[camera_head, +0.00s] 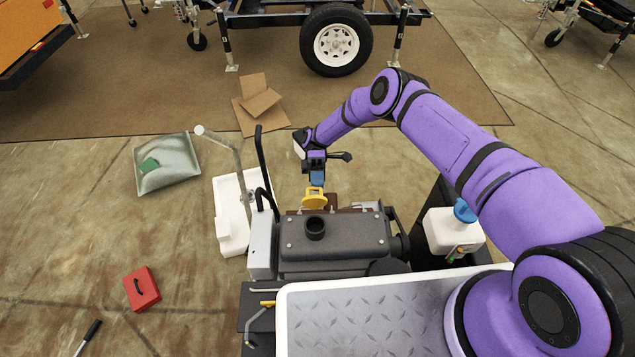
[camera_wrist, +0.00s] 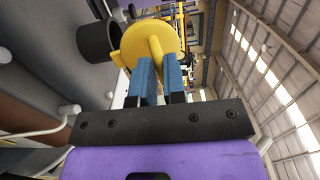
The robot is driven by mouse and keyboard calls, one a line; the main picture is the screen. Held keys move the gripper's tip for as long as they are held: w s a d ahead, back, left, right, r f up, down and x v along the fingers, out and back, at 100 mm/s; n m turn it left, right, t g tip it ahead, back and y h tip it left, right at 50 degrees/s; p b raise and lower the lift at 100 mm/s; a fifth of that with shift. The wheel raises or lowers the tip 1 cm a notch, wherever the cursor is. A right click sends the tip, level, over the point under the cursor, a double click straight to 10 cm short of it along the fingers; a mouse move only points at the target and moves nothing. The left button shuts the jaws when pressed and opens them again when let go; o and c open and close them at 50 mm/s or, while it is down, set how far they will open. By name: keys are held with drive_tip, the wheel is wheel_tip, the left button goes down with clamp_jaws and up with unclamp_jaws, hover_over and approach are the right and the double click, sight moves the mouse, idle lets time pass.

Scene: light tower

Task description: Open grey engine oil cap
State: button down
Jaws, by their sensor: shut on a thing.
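A round yellow cap (camera_head: 312,203) with a raised grip bar is at the far edge of the dark grey engine block (camera_head: 350,238). No grey cap is clear in either view. In the wrist view the yellow cap (camera_wrist: 127,44) faces my gripper. My gripper (camera_head: 316,182) comes from behind and above, with its blue fingers (camera_wrist: 160,75) shut on the cap's grip bar.
An open dark pipe (camera_head: 315,228) stands on the engine beside the cap; it also shows in the wrist view (camera_wrist: 98,42). A white jug with a blue lid (camera_head: 453,228) is at right. A grey tray (camera_head: 180,175) and red box (camera_head: 141,289) lie on the floor at left.

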drive_tip(key=c, duration=1.2)
unclamp_jaws()
drive_tip(key=shift+r, duration=0.1)
drive_tip(key=s+d+r, duration=0.1)
drive_tip(key=s, duration=0.4)
drive_tip(key=s+d+r, duration=0.1)
drive_tip(key=s+r, duration=0.1)
drive_tip(key=s, duration=0.3)
drive_tip(key=s+d+r, duration=0.1)
drive_tip(key=s+d, duration=0.1)
drive_tip(key=s, duration=0.3)
drive_tip(key=shift+s+r, duration=0.25)
drive_tip(key=shift+r, duration=0.1)
